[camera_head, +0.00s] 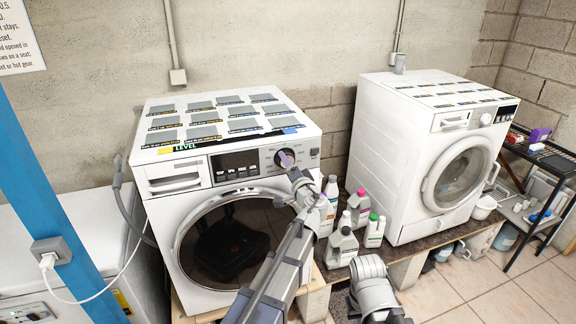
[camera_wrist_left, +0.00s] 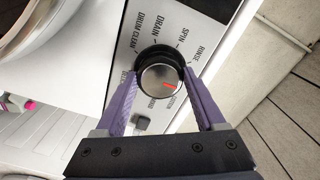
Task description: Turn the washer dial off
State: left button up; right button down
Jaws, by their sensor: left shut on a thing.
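The washer dial (camera_head: 286,159) is on the control panel of the left front-load washer (camera_head: 180,210). The label that the mark points to is hard to tell. My left gripper (camera_wrist_left: 162,88) has its purple fingers on both sides of the dial, shut on it. My right arm shows low in the head view; its gripper is out of view.
Several bottles (camera_head: 345,240) stand right of this washer, close to my left arm. A second washer (camera_head: 420,150) stands farther right, beside a black rack (camera_head: 545,155). A blue post (camera_head: 50,190) with a plugged-in cable is at the left. Tiled floor is clear at lower right.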

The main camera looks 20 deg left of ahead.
dwell(0.3)
pick_arm(q)
jog(key=o, duration=1.3)
jog(key=shift+o, duration=0.2)
jog(key=v, duration=0.8)
jog(key=shift+w, duration=0.1)
jog(key=s+d+f+n+g+h, duration=0.2)
jog(key=s+f+n+g+h, duration=0.15)
jog(key=s+f+g, duration=0.85)
jog(key=s+d+f+g+h, duration=0.1)
jog(key=s+d+f, duration=0.2)
jog(key=s, duration=0.2)
jog(key=s+d+f+m+g+h, duration=0.1)
jog(key=s+d+f+h, duration=0.1)
jog(key=s, duration=0.4)
jog(key=s+d+f+g+h, duration=0.1)
jog(key=s+d+f+h, duration=0.1)
jog(key=s+d+f, duration=0.3)
jog(key=shift+s, duration=0.4)
